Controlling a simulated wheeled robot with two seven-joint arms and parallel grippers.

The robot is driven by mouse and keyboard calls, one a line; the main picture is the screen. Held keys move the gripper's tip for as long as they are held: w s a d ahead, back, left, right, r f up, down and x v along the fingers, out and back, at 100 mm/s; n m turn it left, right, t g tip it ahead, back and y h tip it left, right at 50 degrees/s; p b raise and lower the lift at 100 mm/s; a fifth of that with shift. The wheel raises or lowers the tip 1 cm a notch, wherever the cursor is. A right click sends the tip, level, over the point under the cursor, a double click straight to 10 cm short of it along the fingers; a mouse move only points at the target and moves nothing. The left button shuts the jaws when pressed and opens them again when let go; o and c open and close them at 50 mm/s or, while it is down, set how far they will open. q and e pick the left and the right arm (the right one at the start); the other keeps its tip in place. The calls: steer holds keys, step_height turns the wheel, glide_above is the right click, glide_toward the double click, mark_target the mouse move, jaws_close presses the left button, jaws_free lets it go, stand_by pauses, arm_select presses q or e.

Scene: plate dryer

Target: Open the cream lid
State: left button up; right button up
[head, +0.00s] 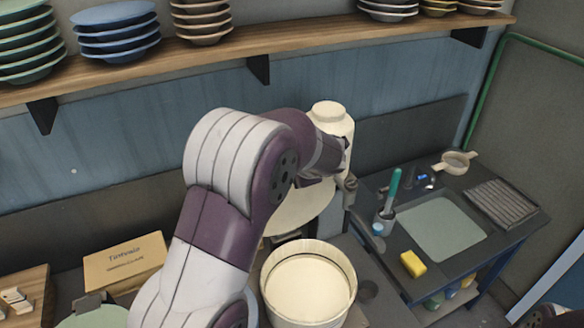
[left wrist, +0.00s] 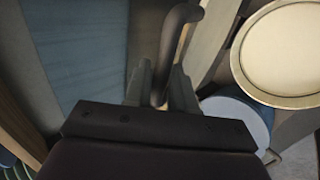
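A cream, rounded lid-like surface (head: 300,205) shows in the head view, partly hidden behind my left arm. A cream cap-topped cylinder (head: 330,117) stands just behind my left wrist. In the left wrist view, the two fingers of my left gripper (left wrist: 162,80) lie on either side of a dark curved bar (left wrist: 185,14), which looks like a handle. Whether the fingers press on it is unclear. In the head view the left fingertips are hidden or too small to tell. My right gripper is not in view.
A round cream pot (head: 308,290) stands in front of the lid. A cardboard box (head: 124,262) sits at the left. At the right are a sink counter, a yellow sponge (head: 413,264) and a dark rack (head: 503,202). A wooden shelf (head: 290,55) with stacked plates runs above.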

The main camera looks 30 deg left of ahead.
arm_select(q)
steer(key=shift+s+f, duration=0.2)
steer(key=shift+f, duration=0.3)
steer(key=b+v, duration=0.2)
steer(key=v, duration=1.1)
steer(key=shift+w+a+r+b, duration=0.2)
steer(key=shift+w+r+b, duration=0.15)
steer(key=shift+b, duration=0.05)
